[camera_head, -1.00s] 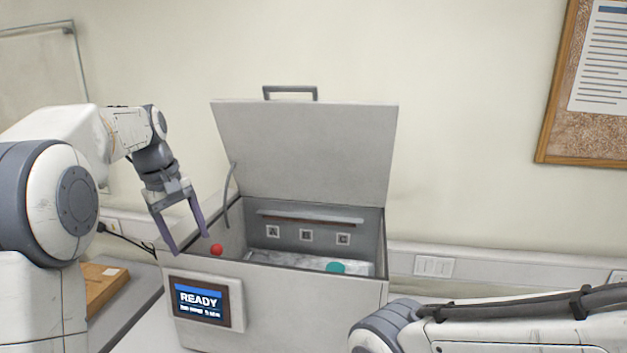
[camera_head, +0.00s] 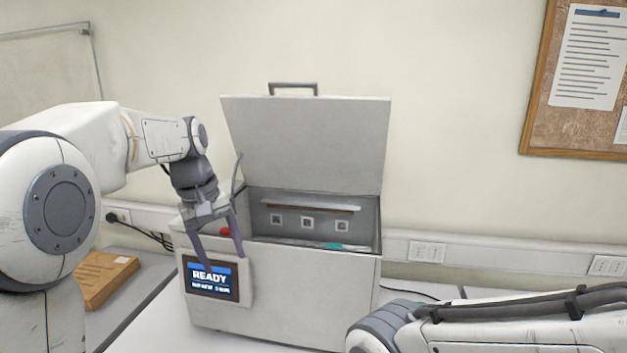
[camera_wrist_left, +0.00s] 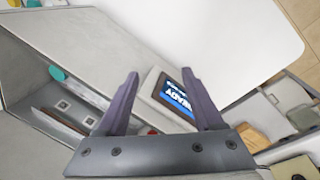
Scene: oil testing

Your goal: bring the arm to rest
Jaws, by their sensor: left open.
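My left gripper (camera_head: 221,262) is open and empty, its purple-grey fingers pointing down in front of the machine's left front, near the READY screen. In the left wrist view the open fingers (camera_wrist_left: 160,92) show with the screen (camera_wrist_left: 173,98) between and beyond them. The grey box-shaped machine (camera_head: 315,295) stands on the table with its lid (camera_head: 305,145) raised. The screen also shows in the head view (camera_head: 210,279). My right arm (camera_head: 480,325) lies low at the bottom right; its gripper is out of view.
A red knob (camera_head: 225,232) sits on the machine's top left. A teal item (camera_head: 335,246) shows inside the machine. A cable runs along the wall. White table top lies bare before the machine.

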